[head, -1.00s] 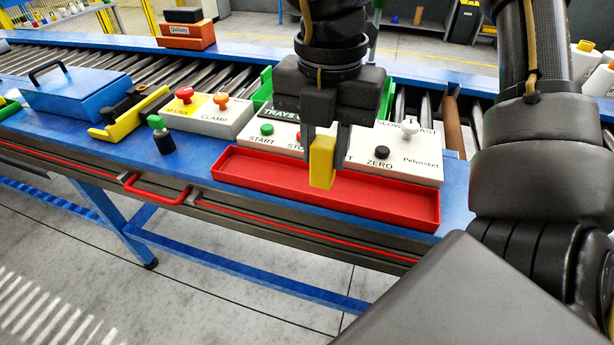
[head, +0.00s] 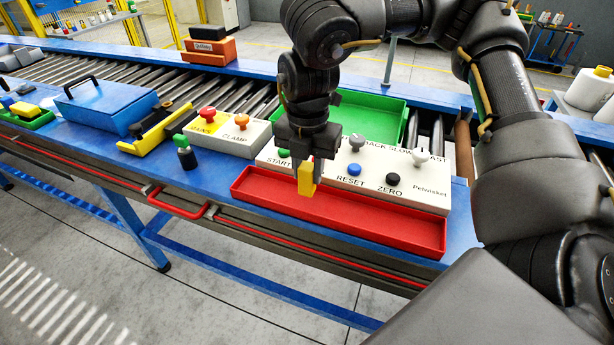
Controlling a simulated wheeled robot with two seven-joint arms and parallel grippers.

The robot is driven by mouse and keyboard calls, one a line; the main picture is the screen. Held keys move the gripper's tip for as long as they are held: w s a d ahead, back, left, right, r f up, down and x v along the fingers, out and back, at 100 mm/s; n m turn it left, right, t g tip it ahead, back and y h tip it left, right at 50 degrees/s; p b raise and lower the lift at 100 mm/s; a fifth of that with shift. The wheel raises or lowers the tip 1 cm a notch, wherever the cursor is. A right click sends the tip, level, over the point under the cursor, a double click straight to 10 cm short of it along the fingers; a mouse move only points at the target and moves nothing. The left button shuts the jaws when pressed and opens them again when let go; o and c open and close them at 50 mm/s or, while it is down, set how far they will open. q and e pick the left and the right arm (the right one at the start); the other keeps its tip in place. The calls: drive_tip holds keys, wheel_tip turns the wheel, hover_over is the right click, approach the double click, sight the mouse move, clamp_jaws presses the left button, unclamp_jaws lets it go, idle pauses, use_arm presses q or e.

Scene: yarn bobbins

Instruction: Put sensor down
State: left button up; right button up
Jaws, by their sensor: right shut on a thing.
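The sensor appears to be the small yellow block (head: 305,180). My right gripper (head: 309,178) is shut on it and holds it upright over the back part of a long red tray (head: 345,237), in front of the white control panel. I cannot tell how far the block is above the tray floor. The visible part of the tray is empty. My left gripper is not in the head view.
The control panel (head: 425,190) has buttons and levers behind the tray. Left are a smaller button box (head: 228,141), a green-topped black item (head: 185,153), a yellow-black tool (head: 150,137) and a blue lidded box (head: 105,107). A green tray (head: 365,118) stands behind.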

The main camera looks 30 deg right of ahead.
sight(307, 183)
drive_tip(key=shift+w+d+f, duration=0.1)
drive_tip(key=shift+w+f, duration=0.05)
drive_tip(key=shift+f, duration=0.85)
drive_tip(key=shift+w+f, duration=0.15)
drive_tip(key=shift+f, duration=0.8)
drive_tip(key=shift+s, duration=0.1)
drive_tip(key=o, duration=1)
drive_tip(key=shift+f, duration=0.15)
wheel_tip(307, 183, up, 12)
drive_tip(key=shift+r, duration=0.25)
